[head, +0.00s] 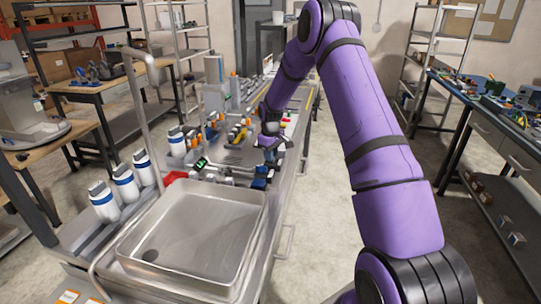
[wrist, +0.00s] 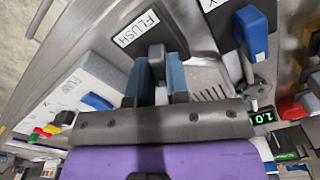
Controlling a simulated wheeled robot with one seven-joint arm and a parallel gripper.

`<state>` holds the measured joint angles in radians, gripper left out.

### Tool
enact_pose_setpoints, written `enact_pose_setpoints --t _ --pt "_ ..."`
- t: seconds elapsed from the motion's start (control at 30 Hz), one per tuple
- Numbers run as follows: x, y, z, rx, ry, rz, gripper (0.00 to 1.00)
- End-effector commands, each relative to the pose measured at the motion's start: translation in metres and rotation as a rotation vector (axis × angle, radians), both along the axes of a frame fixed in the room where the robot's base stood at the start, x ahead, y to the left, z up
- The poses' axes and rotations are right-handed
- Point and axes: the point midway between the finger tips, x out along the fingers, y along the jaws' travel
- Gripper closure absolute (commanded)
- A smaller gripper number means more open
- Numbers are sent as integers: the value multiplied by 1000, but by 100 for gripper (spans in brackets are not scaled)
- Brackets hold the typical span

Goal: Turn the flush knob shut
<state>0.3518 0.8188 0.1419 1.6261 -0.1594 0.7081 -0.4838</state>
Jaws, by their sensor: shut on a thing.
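A blue knob (wrist: 252,29) on a dark plate stands close to the right of my gripper. Another blue handle (wrist: 94,101) is to the left, on a white box. A green lit display (wrist: 264,117) is at right. The steel sink (head: 150,213) is empty; white bottles (head: 147,168) line its left.

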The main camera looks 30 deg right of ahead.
Motion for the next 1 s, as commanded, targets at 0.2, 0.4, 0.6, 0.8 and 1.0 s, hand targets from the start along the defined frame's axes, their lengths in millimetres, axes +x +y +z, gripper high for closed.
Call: enact_pose_setpoints --t 0.2,0.4,0.6,0.8,1.0 --pt "0 0 0 -1 1 -206 100" --pt "0 0 0 -1 0 -396 100" --pt "0 0 0 -1 0 -586 100" --pt "0 1 0 -1 0 -771 100" --pt "0 0 0 -1 0 -932 100"
